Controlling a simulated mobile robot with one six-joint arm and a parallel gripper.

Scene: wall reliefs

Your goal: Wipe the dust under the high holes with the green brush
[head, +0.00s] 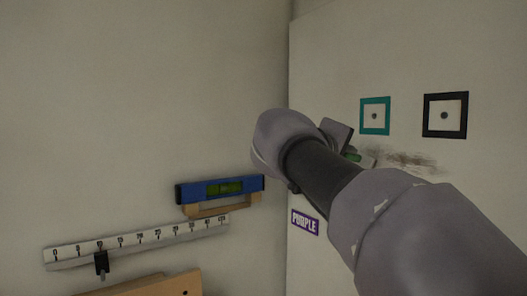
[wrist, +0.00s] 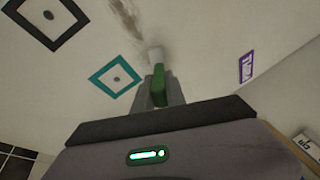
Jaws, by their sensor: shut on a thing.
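My gripper (wrist: 160,98) is shut on the green brush (wrist: 159,82), whose pale bristles point at the wall panel. In the head view the brush (head: 353,156) is mostly hidden behind my gripper and arm. A brown-grey dust smear (head: 408,161) lies on the panel below two framed holes, one teal (head: 375,116) and one black (head: 445,115). In the head view the brush is at the smear's left end. In the wrist view the smear (wrist: 126,16) starts just beyond the bristles. I cannot tell whether the bristles touch the panel.
A blue spirit level (head: 220,190) rests on a wooden bracket on the left wall. Below it is a numbered white rail (head: 140,240) with a black clip (head: 101,263). A PURPLE label (head: 305,222) is on the panel near the corner, below my gripper. Wood (head: 150,286) shows at the bottom.

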